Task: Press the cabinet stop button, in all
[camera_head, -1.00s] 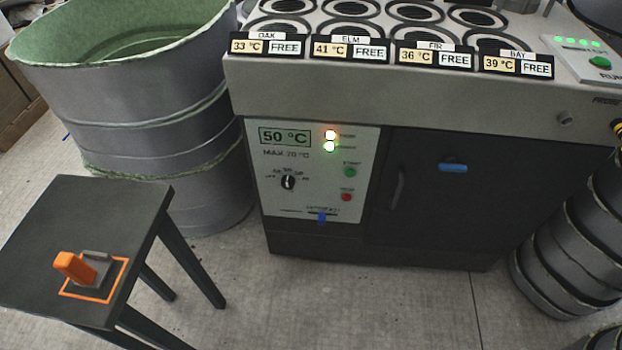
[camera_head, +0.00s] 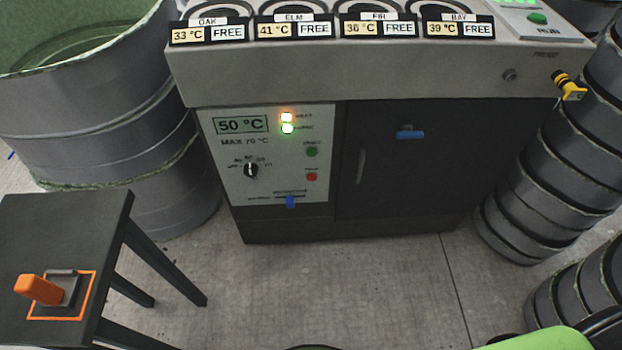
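The cabinet (camera_head: 390,220) stands ahead, with a pale control panel (camera_head: 225,185) on its left front. The small red stop button (camera_head: 311,177) is on the panel's right side, below the green start button (camera_head: 312,152). The panel display (camera_head: 240,125) reads 50 °C over "MAX 70 °C". An orange-lit lamp (camera_head: 287,117) and a green-lit lamp (camera_head: 288,128) are on. A black dial (camera_head: 251,170) and a blue slider (camera_head: 290,201) are also on the panel. Neither of my grippers shows in the view.
A dark stool (camera_head: 60,220) at left carries an orange-handled tool (camera_head: 38,290) inside an orange outline. A large grey drum (camera_head: 130,120) stands behind it. Stacked grey ringed containers (camera_head: 550,180) are at right. The floor before the cabinet is clear.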

